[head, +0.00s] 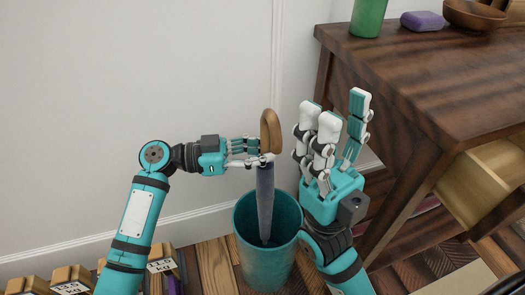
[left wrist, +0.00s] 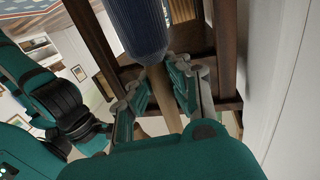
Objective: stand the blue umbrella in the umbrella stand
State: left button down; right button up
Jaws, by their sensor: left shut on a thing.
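The blue umbrella (head: 265,205) hangs nearly upright, its brown wooden handle (head: 270,130) at the top. My left gripper (head: 257,157) is shut on the umbrella just below the handle. The teal umbrella stand (head: 265,265) is on the floor beneath. The umbrella's lower end shows within the stand's mouth; I cannot tell whether it touches the bottom. In the left wrist view the blue canopy (left wrist: 140,30) and a light wooden part run between the fingers. My right gripper (head: 342,115) is open and empty, fingers pointing up, right of the stand.
A dark wooden table (head: 425,65) with an open drawer (head: 480,185) stands at the right. It bears a green cup (head: 368,18), a purple block (head: 422,20) and a brown bowl (head: 473,14). A white wall (head: 120,90) is behind. Several labelled boxes (head: 70,280) are at the lower left.

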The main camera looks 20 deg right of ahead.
pick_arm(q)
jog(key=shift+r, duration=0.1)
jog(key=c, duration=1.2)
grip_release()
jog(key=shift+c, duration=0.2)
jog(key=w+a, duration=0.2)
jog(key=a, duration=1)
jog(key=shift+r, duration=0.1)
